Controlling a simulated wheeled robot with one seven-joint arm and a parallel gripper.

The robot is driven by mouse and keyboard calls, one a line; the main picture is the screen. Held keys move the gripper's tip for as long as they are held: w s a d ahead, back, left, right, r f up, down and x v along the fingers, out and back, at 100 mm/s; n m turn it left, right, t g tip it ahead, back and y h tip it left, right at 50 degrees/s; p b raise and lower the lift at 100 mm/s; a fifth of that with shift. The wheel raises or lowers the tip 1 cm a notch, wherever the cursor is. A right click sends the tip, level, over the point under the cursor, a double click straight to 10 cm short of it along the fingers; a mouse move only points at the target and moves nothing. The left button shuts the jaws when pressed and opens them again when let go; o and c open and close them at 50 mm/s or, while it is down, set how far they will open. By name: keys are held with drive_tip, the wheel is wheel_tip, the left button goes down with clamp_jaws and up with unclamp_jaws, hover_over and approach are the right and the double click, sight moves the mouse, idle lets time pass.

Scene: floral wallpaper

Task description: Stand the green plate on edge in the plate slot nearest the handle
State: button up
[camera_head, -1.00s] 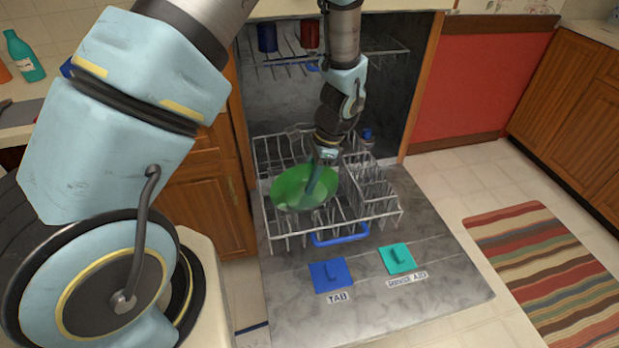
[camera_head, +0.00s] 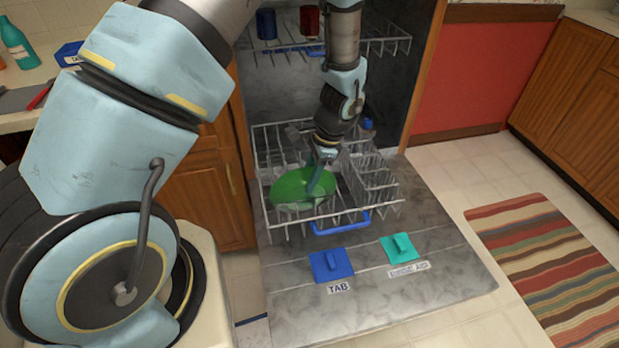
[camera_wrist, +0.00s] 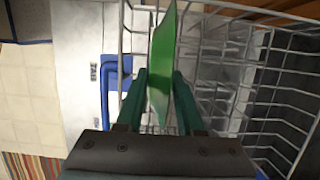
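The green plate (camera_head: 296,188) is at the front left of the lower dishwasher rack (camera_head: 262,168), near the blue handle (camera_head: 340,222). In the wrist view the plate (camera_wrist: 160,70) shows nearly edge-on between the two dark green fingers of my gripper (camera_wrist: 160,100). My gripper (camera_head: 318,180) points down into the rack, with the fingers at the plate. The fingers appear shut on the plate. In the wrist view the blue handle (camera_wrist: 104,98) lies to the left of the plate. The plate's lower edge and the slot under it are hidden.
The rack's right side has rows of wire tines (camera_head: 370,178). The upper rack (camera_head: 390,45) holds a blue cup (camera_head: 266,24) and a red cup (camera_head: 309,21).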

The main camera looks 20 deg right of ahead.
drive_tip(key=o, duration=0.4)
drive_tip(key=shift+c, duration=0.2)
drive_tip(key=b+v, duration=0.1)
drive_tip(key=v, duration=0.9)
drive_tip(key=shift+d+r+b, duration=0.1)
drive_tip(key=shift+r+b, duration=0.25)
drive_tip(key=shift+b, duration=0.05)
